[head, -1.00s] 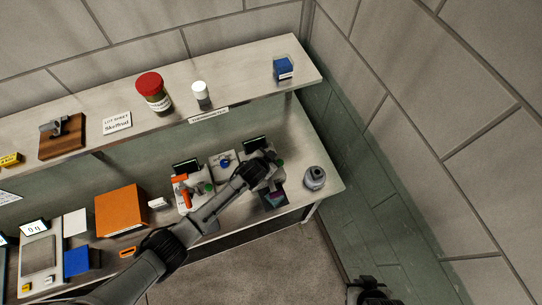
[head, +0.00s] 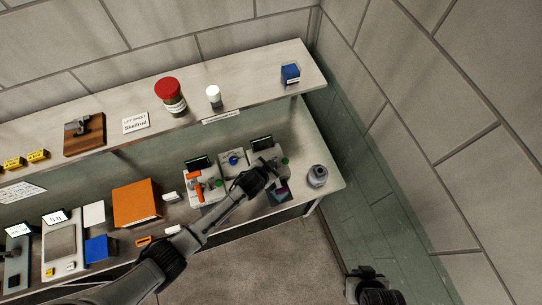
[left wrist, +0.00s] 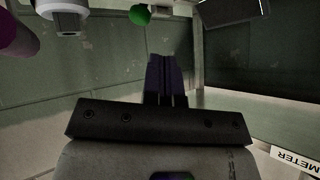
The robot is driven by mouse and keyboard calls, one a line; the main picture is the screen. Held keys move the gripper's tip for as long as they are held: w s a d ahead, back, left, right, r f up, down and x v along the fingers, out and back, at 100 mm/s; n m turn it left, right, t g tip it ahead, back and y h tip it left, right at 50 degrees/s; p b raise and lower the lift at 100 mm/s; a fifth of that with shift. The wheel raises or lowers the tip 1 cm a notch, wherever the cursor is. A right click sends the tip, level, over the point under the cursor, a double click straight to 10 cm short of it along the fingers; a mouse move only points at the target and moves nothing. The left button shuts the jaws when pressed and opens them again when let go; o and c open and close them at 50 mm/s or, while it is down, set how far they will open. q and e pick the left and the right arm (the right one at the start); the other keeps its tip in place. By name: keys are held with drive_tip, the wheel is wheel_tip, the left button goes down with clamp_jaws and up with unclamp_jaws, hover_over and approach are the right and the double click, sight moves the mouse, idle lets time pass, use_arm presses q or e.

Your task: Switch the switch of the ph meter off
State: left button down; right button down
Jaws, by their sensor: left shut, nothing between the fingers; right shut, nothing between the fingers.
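Two bench devices with dark displays stand at the right part of the bench in the head view: a right one (head: 261,143) and a left one (head: 198,163) with orange parts. Each has something green beside it. I cannot tell from the head view which is the pH meter, and no switch is clear. My left gripper (head: 275,168) is over the front of the right device. In the left wrist view its fingers (left wrist: 167,75) are shut and empty, near a green round part (left wrist: 139,14); a label (left wrist: 295,160) reads "METER". My right gripper (head: 367,280) is shut, low and away from the bench.
A white unit with a blue knob (head: 233,159) stands between the devices. A grey round object (head: 317,176) sits near the bench's right end. An orange box (head: 136,203) is further left. A shelf (head: 240,98) runs above, holding jars. The wall closes the right side.

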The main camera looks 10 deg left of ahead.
use_arm(q)
drive_tip(key=p+v, duration=0.1)
drive_tip(key=v, duration=0.1)
drive_tip(key=shift+s+r+p, duration=0.1)
drive_tip(key=shift+s+p, duration=0.3)
drive_tip(key=shift+s, duration=0.05)
idle(0.4)
